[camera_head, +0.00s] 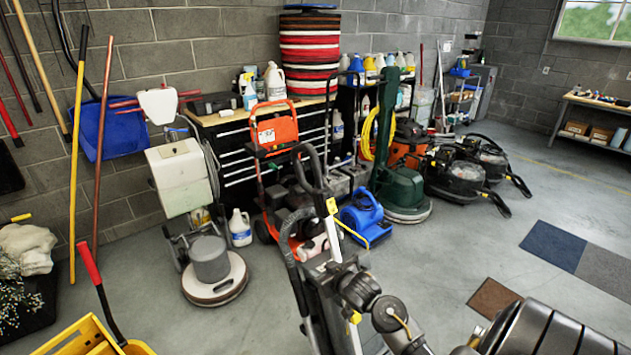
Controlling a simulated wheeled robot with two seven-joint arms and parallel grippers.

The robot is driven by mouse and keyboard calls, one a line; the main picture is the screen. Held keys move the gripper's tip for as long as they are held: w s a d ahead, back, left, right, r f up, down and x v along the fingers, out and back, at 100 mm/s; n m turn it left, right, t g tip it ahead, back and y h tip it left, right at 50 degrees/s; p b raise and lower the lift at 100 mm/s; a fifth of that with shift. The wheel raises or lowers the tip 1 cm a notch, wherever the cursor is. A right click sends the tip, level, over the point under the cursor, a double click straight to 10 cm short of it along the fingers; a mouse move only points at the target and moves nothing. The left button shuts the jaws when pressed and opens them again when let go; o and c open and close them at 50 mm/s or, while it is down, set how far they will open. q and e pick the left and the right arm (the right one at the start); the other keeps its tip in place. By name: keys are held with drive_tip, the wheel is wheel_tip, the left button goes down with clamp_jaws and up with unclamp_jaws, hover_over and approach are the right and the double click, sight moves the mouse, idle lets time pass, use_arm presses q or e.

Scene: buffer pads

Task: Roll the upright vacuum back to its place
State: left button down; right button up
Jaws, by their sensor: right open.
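The upright vacuum (327,300) stands in the lower middle of the head view. It has a dark body, a black looped handle and small yellow parts. My right arm comes in from the lower right, and my right gripper (340,266) is at the vacuum's upper body, below the handle loop. The gripper is open; its fingers blend with the dark vacuum, so I cannot tell whether they touch it. The vacuum's base is below the picture edge. My left gripper is not in view.
A floor polisher (215,278) stands left, and a yellow bucket (85,338) is at lower left. Behind are a blue blower (362,214), a green floor machine (398,185) and black machines (458,172). Floor pads (552,244) lie right, with open floor around them.

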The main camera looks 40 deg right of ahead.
wheel_tip(320, 180, up, 17)
drive_tip(key=w+d+t+h+p, duration=0.1)
drive_tip(key=w+d+t, duration=0.1)
drive_tip(key=d+t, duration=0.1)
drive_tip(key=t, duration=0.2)
approach(318, 166)
drive_tip(key=shift+m+h, duration=0.3)
drive_tip(key=shift+m, duration=0.1)
drive_tip(key=p+x, duration=0.1)
drive_tip(key=x, duration=0.4)
drive_tip(key=p+x, duration=0.2)
drive_tip(key=x, duration=0.3)
drive_tip(key=shift+w+a, duration=0.2)
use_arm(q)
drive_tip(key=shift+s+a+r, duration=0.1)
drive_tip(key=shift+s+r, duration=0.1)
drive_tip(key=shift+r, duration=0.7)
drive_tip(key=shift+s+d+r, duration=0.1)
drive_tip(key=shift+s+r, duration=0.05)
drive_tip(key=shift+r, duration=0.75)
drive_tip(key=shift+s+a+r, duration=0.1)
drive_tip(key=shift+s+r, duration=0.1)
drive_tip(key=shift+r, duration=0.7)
use_arm(e)
drive_tip(key=shift+w+d+f, duration=0.15)
drive_tip(key=shift+w, duration=0.4)
clamp_jaws()
